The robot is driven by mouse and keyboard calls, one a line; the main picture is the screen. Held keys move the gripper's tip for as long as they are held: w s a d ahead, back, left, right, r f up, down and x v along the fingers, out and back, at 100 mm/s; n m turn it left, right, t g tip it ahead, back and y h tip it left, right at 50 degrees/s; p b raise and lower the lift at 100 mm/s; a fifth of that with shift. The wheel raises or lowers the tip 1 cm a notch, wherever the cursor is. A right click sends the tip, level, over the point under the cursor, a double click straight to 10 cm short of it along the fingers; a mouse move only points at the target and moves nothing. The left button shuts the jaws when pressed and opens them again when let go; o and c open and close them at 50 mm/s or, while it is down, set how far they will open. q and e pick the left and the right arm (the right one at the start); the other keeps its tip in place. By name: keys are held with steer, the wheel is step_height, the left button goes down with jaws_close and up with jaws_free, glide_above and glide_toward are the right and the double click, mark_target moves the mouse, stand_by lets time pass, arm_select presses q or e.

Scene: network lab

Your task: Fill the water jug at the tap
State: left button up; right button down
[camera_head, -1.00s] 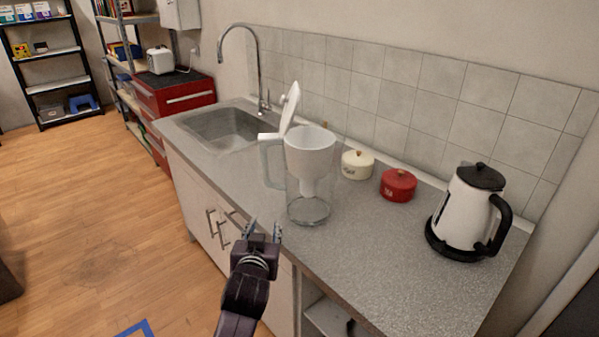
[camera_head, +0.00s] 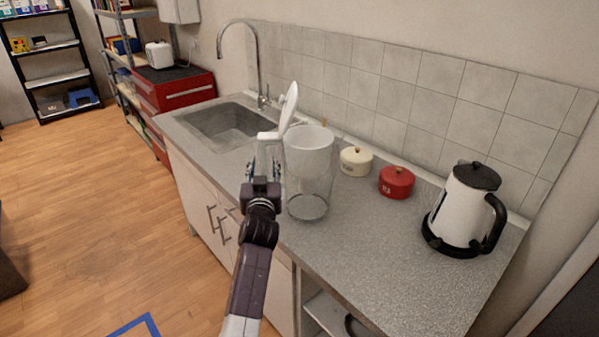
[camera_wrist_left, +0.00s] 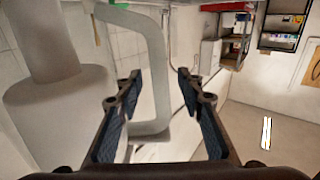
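The water jug (camera_head: 308,172) stands upright on the counter, clear-walled with a white funnel-shaped insert and its white lid (camera_head: 289,106) tipped up. My left gripper (camera_head: 264,163) is at the jug's handle side. In the left wrist view the gripper (camera_wrist_left: 158,88) is open, with the pale handle (camera_wrist_left: 154,70) between its two fingers and space still showing beside it. The jug body (camera_wrist_left: 55,100) fills the left of that view. The tap (camera_head: 258,62) arches over the sink (camera_head: 222,122), left of and behind the jug. My right gripper is not in view.
A cream pot (camera_head: 356,162) and a red pot (camera_head: 396,182) stand right of the jug near the tiled wall. A white kettle (camera_head: 463,212) stands farther right. The front of the counter (camera_head: 365,260) is clear. A red cabinet (camera_head: 185,92) stands beyond the sink.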

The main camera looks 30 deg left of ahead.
arm_select(q)
steer(key=shift+w+a, duration=0.2)
steer(key=shift+w, duration=0.15)
jaws_close()
steer(key=shift+r, duration=0.15)
stand_by(0.3)
